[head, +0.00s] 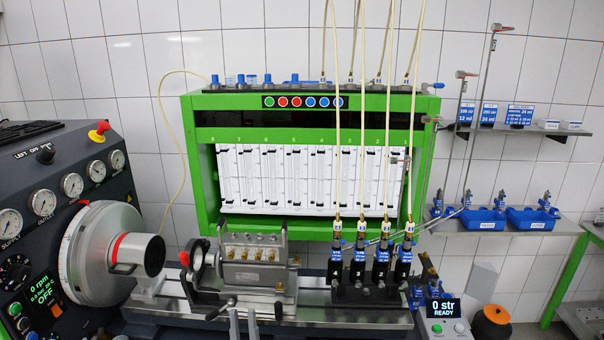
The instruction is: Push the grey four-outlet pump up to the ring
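The grey four-outlet pump (253,262) sits upright on the rail of the bench, left of the injector row. Several brass outlets line its front. The ring (196,259) stands in a dark upright bracket just left of the pump. The two look close, but I cannot tell whether they touch. My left gripper (243,315) shows at the bottom edge as two grey fingertips, apart and with nothing between them, below and in front of the pump. The rest of it is cut off. My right gripper is not in view.
The large drive drum (105,253) and control panel (50,220) stand at the left. Injectors (370,262) with hoses stand right of the pump. A crank handle (222,309) and another lever (278,310) stick out near my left fingertips. A counter box (445,318) is at lower right.

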